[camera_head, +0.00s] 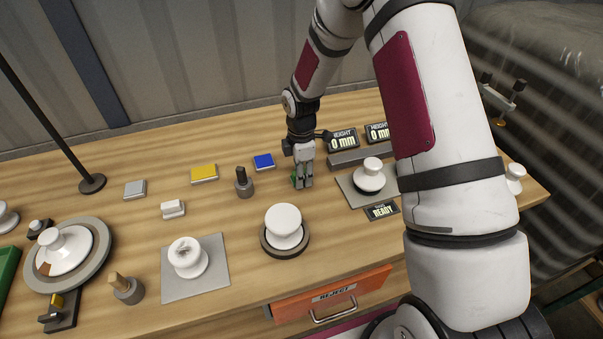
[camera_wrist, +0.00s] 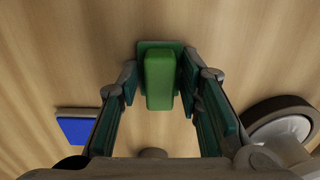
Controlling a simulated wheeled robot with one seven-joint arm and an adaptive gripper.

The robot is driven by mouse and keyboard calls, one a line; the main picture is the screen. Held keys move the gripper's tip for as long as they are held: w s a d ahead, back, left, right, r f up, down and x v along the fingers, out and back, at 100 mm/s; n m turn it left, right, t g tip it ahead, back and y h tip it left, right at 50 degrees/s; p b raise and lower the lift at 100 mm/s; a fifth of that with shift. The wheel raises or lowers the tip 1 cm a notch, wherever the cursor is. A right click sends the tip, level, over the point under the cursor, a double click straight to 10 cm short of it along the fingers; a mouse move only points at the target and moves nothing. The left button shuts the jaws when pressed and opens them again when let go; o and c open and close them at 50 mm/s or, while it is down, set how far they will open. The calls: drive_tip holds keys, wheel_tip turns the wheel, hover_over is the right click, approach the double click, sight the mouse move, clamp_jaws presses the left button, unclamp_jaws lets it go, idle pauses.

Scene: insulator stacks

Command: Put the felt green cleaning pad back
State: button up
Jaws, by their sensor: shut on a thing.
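The green cleaning pad (camera_wrist: 159,82) is a bright green block with a darker green flat square part (camera_wrist: 143,48) beneath it in the wrist view. My gripper (camera_head: 302,184) is shut on the pad, with one finger on each side. In the head view the fingers point straight down, low at the middle of the table, and hide most of the pad. Only a sliver of green (camera_head: 293,181) shows at their left. I cannot tell whether the pad touches the wood.
A blue pad (camera_head: 264,161) lies just left of my gripper, with a yellow pad (camera_head: 204,172) and a grey pad (camera_head: 135,188) farther left. A dark holder (camera_head: 244,184) and a white insulator on a round base (camera_head: 284,225) stand close by. Height displays (camera_head: 342,139) are behind right.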

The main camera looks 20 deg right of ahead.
drive_tip(key=shift+f, duration=0.2)
drive_tip(key=o, duration=1.2)
drive_tip(key=shift+o, duration=0.2)
drive_tip(key=shift+r, duration=0.1)
